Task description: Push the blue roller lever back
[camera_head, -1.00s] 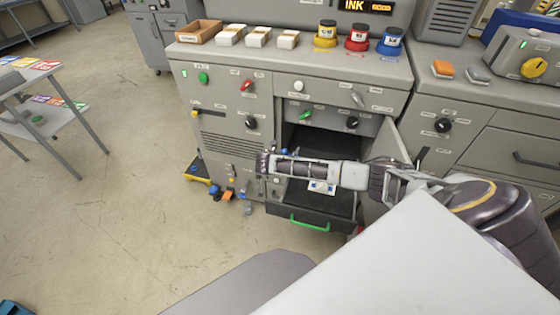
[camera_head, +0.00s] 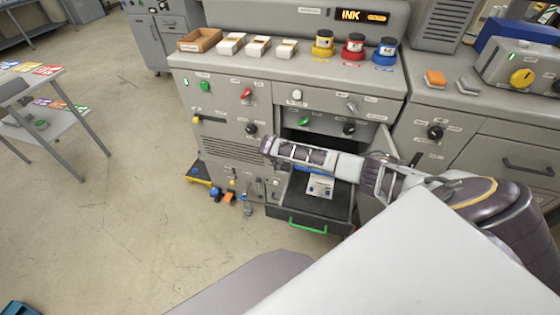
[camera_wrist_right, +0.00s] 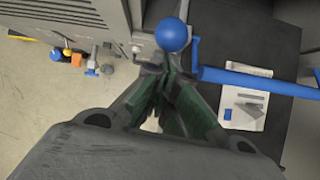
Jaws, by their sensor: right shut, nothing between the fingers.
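A blue ball knob (camera_wrist_right: 173,35) on a short stem shows in the right wrist view, just beyond my right fingertips. A blue bar (camera_wrist_right: 255,82) runs to the right from near the fingertips, across the dark open bay. I cannot tell whether the fingers touch the knob or the bar. My right gripper (camera_wrist_right: 160,68) is shut and empty. In the head view my right gripper (camera_head: 266,146) reaches leftward in front of the machine's open bay, and the arm hides part of the bay. The knob is not clearly visible there. My left gripper is not in view.
A pulled-out dark tray with a green handle (camera_head: 308,225) holds a white sheet (camera_head: 320,186). An open door (camera_head: 380,150) stands to the right of the bay. Small coloured parts (camera_head: 228,197) lie on the floor at left.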

